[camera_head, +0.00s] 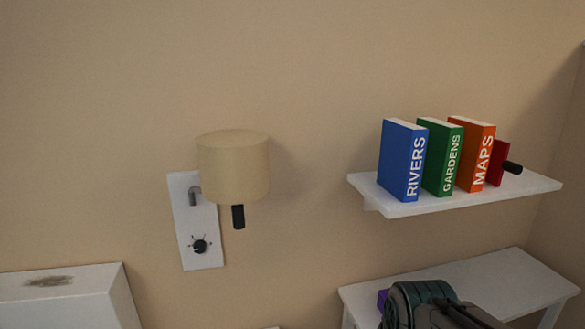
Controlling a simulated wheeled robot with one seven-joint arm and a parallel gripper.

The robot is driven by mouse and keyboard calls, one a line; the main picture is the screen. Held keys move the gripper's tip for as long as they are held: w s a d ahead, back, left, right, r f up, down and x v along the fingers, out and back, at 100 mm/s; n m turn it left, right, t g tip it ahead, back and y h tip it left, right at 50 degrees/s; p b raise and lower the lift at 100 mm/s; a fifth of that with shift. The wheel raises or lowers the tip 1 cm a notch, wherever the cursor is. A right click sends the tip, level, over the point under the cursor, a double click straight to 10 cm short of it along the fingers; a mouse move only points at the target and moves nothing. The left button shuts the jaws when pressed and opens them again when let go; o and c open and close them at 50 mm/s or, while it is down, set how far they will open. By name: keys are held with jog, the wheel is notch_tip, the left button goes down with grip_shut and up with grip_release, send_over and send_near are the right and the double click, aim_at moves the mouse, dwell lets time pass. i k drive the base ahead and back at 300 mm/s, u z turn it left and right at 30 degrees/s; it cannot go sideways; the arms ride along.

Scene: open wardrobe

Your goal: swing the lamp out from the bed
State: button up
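The lamp has a beige drum shade (233,168) with a short black grip (238,216) hanging under it. A short metal arm (194,196) joins the shade side to a white wall plate (183,222), and the shade sits in front of the plate's upper right. A black dial (200,246) with marks around it is low on the plate. A white block-like piece (75,300), perhaps the bed's headboard, shows at the lower left below the lamp. My gripper is not in view; only a dark green and grey part of my arm seems to show at the bottom right.
A white wall shelf (430,205) at the right holds blue, green and orange books and a red item (497,163) with a black knob. A white table (505,278) stands below it, with a purple thing (382,299) partly hidden. The wall between lamp and shelf is clear.

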aim_at(234, 163)
jog(key=u, duration=0.85)
jog(key=i, duration=0.35)
